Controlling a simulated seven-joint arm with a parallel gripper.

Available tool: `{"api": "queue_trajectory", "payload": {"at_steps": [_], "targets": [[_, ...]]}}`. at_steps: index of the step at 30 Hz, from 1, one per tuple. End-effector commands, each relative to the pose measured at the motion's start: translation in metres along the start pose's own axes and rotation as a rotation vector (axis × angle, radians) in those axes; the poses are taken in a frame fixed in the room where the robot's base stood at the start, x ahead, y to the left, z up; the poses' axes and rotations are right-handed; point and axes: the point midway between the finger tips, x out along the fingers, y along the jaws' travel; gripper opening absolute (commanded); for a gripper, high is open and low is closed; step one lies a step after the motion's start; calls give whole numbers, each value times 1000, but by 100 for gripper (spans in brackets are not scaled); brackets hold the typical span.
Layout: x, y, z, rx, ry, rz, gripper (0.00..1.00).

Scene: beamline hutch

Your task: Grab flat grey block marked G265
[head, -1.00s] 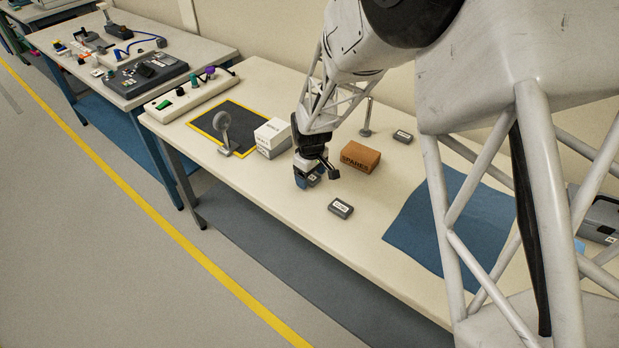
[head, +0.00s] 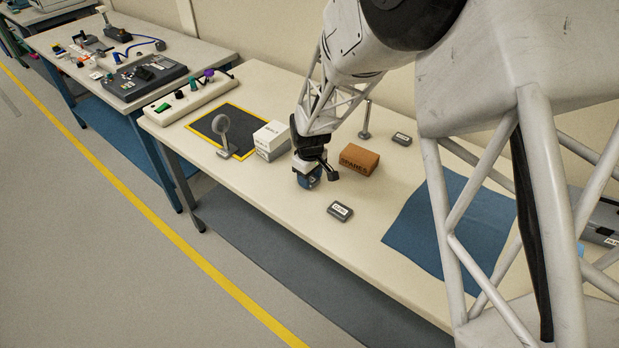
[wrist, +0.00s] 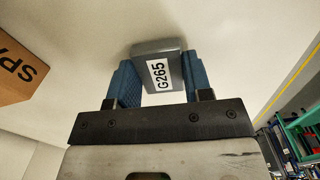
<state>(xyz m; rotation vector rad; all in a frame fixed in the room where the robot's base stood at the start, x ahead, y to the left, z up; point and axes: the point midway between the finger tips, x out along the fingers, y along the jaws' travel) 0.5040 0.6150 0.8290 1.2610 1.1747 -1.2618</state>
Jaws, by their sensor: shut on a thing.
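The flat grey block marked G265 (wrist: 172,48) sits between the two blue fingers of my gripper in the wrist view, its white label facing the camera. My gripper (wrist: 161,82) is shut on it, one finger against each side. In the head view my gripper (head: 307,181) points down at the bench, in front of the white box and left of the brown box. There the fingers mostly hide the block, and I cannot tell whether it is clear of the bench top.
Another grey labelled block (head: 340,211) lies just right of my gripper, and a similar one (head: 402,138) lies farther back. A brown SPARES box (head: 359,160) and a white box (head: 271,137) stand close by. A blue mat (head: 450,222) lies to the right.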

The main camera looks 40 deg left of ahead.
Motion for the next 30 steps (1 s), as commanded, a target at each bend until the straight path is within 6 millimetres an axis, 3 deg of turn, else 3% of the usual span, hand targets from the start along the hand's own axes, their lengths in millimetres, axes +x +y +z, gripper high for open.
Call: {"api": "queue_trajectory", "payload": {"at_steps": [10, 30], "targets": [[-36, 0, 0, 0, 2, 2, 21], [-42, -62, 88, 0, 1, 1, 21]]}}
